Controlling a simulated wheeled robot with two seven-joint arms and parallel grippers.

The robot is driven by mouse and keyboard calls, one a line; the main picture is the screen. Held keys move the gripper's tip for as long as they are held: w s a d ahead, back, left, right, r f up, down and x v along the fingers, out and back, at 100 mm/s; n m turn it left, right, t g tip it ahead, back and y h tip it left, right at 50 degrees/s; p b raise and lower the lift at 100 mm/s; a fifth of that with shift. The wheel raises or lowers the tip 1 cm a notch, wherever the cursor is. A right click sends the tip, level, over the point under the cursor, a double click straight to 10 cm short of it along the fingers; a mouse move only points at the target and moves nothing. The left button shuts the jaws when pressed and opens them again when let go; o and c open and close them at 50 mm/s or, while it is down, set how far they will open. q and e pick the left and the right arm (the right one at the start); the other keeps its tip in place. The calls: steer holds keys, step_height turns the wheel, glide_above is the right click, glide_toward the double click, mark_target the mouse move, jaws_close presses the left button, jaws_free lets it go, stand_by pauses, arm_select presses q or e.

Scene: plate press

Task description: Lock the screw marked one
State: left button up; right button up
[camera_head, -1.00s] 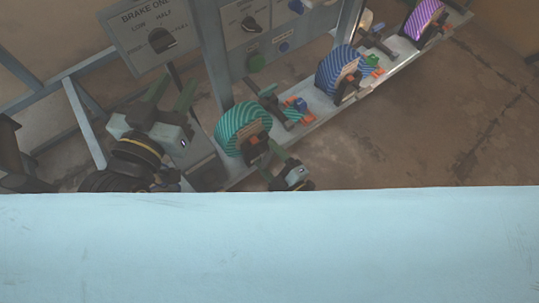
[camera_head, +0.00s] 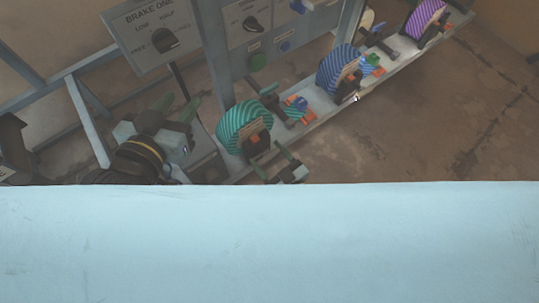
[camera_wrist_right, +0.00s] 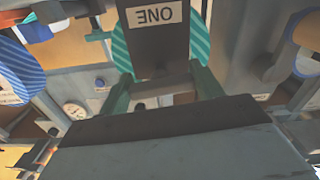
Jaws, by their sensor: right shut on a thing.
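A dark plate marked ONE (camera_wrist_right: 155,40) shows upside down in the right wrist view, in front of a teal striped disc (camera_wrist_right: 201,40). In the head view that striped disc (camera_head: 238,122) is the nearest on the rail. My right gripper (camera_wrist_right: 162,95) has its green fingers on both sides of the dark part below the ONE plate and is shut on it. In the head view my right gripper (camera_head: 273,162) is just below the disc. My left gripper (camera_head: 178,105) is to the left, fingers apart, empty, below the brake panel. The light blue surface hides the lower head view.
A blue striped disc (camera_head: 335,70) and a purple striped disc (camera_head: 422,18) sit further along the rail. The floor at right is clear.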

arm_select(q)
steer(key=shift+f, duration=0.1)
arm_select(e)
steer(key=shift+s+m, duration=0.1)
steer(key=shift+m, duration=0.5)
arm_select(q)
steer(key=shift+a, duration=0.1)
arm_select(e)
steer(key=o, duration=1)
